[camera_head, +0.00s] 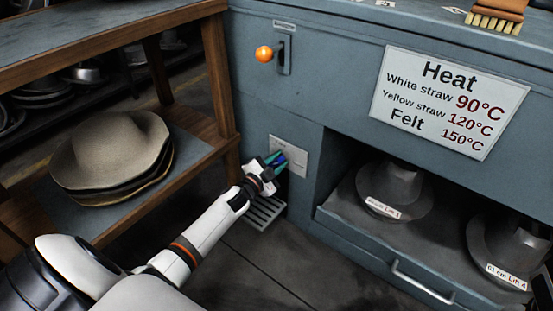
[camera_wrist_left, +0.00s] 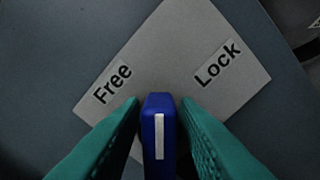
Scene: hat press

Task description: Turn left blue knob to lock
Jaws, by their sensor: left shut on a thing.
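The blue knob (camera_wrist_left: 158,130) with a white stripe shows in the left wrist view, between the two green fingers of my left gripper (camera_wrist_left: 158,135). The fingers are shut on the knob's sides. The stripe points straight up in this view, between the "Free" label (camera_wrist_left: 113,83) and the "Lock" label (camera_wrist_left: 217,64) on the light plate (camera_wrist_left: 175,45). In the head view, my left gripper (camera_head: 275,160) is at the plate (camera_head: 292,150) on the blue-grey machine, and the knob is mostly hidden by the fingers.
A lever with an orange ball (camera_head: 264,54) is above the plate. A wooden shelf (camera_head: 215,75) with stacked hats (camera_head: 112,150) stands at left. An open compartment with grey hat forms (camera_head: 395,185) is at right.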

